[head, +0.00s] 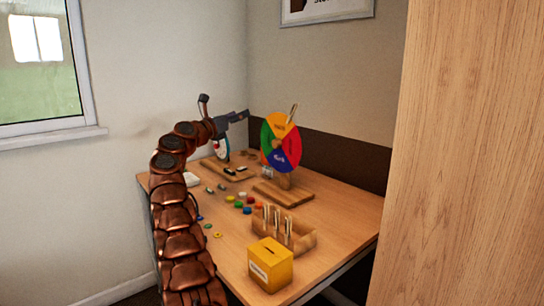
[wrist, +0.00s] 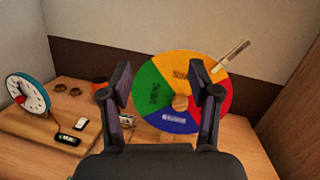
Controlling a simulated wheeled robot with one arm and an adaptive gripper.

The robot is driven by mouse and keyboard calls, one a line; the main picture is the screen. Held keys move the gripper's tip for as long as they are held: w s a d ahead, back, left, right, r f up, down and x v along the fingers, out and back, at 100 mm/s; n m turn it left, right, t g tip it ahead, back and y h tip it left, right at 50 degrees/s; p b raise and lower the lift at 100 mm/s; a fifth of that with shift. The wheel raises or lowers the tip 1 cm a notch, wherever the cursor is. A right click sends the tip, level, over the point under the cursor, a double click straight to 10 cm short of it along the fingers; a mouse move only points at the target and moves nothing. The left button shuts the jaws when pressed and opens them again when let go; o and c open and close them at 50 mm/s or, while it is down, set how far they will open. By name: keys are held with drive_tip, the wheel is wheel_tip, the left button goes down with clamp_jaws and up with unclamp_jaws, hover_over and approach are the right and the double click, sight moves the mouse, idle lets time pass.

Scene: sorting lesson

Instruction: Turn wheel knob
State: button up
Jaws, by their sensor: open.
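The season wheel (head: 281,144) is a disc with yellow, green, red and blue sectors on a wooden stand on the table. In the wrist view the wheel (wrist: 158,92) faces me, with the yellow sector at the top. Its round wooden knob (wrist: 181,102) is at the centre, between my fingers in the picture. A wooden pointer (wrist: 232,55) sticks out at the upper right. My gripper (wrist: 160,82) is open and empty in front of the wheel, its fingers apart on both sides of the knob. In the head view my gripper (head: 240,117) is left of the wheel and above the table.
A toy clock (wrist: 27,92) stands on a wooden board left of the wheel, with small dark and white pieces nearby. Coloured counters (head: 243,200), a wooden rack (head: 297,243) and a yellow slotted box (head: 270,265) stand toward the front. A wood panel (head: 460,150) borders the right.

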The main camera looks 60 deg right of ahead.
sight(274, 143)
drive_tip(key=s+d+f+m+g+y+b, duration=0.25)
drive_tip(key=s+f+m, duration=0.25)
drive_tip(key=f, duration=0.6)
drive_tip(key=shift+g, duration=0.35)
drive_tip(key=p+x, duration=0.2)
drive_tip(key=x, duration=0.4)
drive_tip(key=shift+s, duration=0.2)
drive_tip(key=shift+p+x, duration=0.7)
drive_tip(key=shift+x, duration=0.2)
drive_tip(key=shift+f, duration=0.1)
drive_tip(key=c, duration=1.1)
drive_tip(key=shift+c, duration=0.2)
